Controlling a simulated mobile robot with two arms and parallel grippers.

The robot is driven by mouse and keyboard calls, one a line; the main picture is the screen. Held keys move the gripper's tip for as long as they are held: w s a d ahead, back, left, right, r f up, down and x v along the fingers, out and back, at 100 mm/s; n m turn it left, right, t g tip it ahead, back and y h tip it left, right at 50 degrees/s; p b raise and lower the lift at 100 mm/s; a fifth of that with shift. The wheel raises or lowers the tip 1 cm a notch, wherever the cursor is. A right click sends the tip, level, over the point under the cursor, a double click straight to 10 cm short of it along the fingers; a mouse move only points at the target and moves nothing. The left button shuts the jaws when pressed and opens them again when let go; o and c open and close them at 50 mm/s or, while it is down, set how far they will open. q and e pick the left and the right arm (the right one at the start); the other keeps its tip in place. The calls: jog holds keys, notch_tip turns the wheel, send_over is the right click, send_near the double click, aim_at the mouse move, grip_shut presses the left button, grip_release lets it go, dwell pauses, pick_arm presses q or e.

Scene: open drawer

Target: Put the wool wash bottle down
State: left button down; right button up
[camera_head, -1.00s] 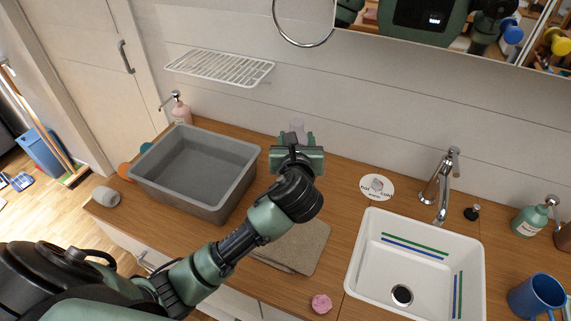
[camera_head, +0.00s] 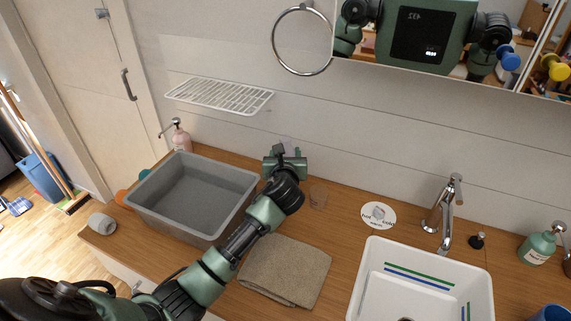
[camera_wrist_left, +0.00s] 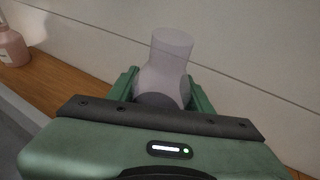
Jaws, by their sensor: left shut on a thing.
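The wool wash bottle, a pale lilac-grey bottle, shows in the left wrist view (camera_wrist_left: 170,52) between my left gripper's green fingers (camera_wrist_left: 162,92). In the head view only a small pale part of it (camera_head: 288,143) shows behind my left gripper (camera_head: 285,161), close to the back wall and right of the grey basin. My left gripper is shut on the bottle. The bottle's lower part is hidden by the gripper, so I cannot tell whether its base touches the counter. My right gripper is not in view.
The grey basin (camera_head: 242,178) stands left of my gripper, with a pink pump bottle (camera_head: 181,138) behind it. A clear glass (camera_head: 318,196) is just right of the gripper. A folded beige cloth (camera_head: 287,270) lies in front. The white sink (camera_head: 373,262) is further right.

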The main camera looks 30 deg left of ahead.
pick_arm(q)
jog(key=shift+f, duration=1.65)
jog(key=c, duration=0.9)
grip_release()
jog(key=shift+f, duration=0.15)
jog(key=shift+o, duration=1.4)
jog(key=v, duration=1.2)
